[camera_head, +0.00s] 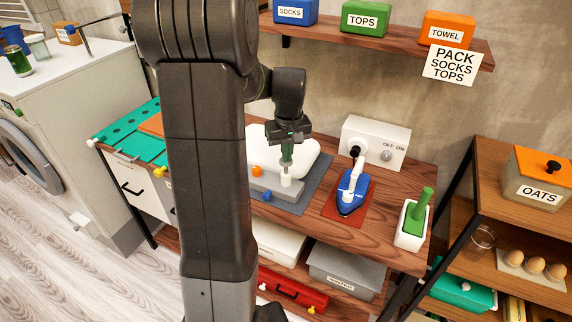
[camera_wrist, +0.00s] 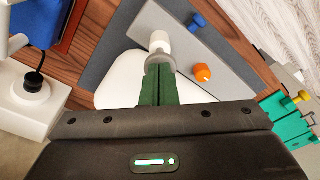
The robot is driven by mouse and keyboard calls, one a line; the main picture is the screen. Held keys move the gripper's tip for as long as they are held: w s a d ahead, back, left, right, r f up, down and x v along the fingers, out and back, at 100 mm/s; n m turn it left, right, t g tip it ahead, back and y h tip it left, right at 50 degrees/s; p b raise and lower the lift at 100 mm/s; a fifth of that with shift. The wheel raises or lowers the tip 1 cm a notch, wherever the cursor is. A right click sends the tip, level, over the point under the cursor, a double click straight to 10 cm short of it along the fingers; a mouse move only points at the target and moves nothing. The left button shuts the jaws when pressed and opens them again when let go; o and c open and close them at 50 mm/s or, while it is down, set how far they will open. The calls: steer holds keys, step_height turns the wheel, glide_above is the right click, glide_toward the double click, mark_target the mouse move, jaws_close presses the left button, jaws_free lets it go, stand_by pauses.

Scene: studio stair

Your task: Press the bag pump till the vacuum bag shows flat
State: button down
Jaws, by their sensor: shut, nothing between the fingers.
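The white vacuum bag (camera_head: 289,155) lies on a dark grey mat on the wooden table and looks puffed up; part of it also shows in the wrist view (camera_wrist: 122,82). In front of it is a grey block with a white upright post (camera_head: 286,181), which looks like the bag pump. The post has a grey cap (camera_wrist: 159,59) in the wrist view. My gripper (camera_head: 287,161) is shut and empty, pointing down right above the post. Its green fingertips (camera_wrist: 158,72) overlap the cap in the wrist view; I cannot tell whether they touch it.
An orange knob (camera_head: 256,171) and a blue knob (camera_head: 267,196) are on the block. A blue iron (camera_head: 351,192) stands on a red mat to the right, before a white OFF/ON switch box (camera_head: 377,141). A green-handled thing in a white holder (camera_head: 411,228) stands at the table's right end.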

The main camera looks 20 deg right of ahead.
mark_target(288, 164)
step_height(288, 164, down, 4)
steer(key=b, duration=0.3)
steer(key=shift+f, duration=0.1)
steer(key=shift+s, duration=0.1)
steer(key=shift+s+r+p, duration=0.3)
steer(key=shift+s, duration=0.05)
steer(key=shift+s+a+r, duration=0.1)
steer(key=shift+s+r, duration=0.1)
steer(key=shift+s, duration=0.4)
steer(key=shift+s+a+r, duration=0.1)
steer(key=shift+s+r, duration=0.05)
steer(key=shift+s, duration=0.4)
steer(key=shift+w, duration=0.1)
steer(key=shift+r, duration=0.1)
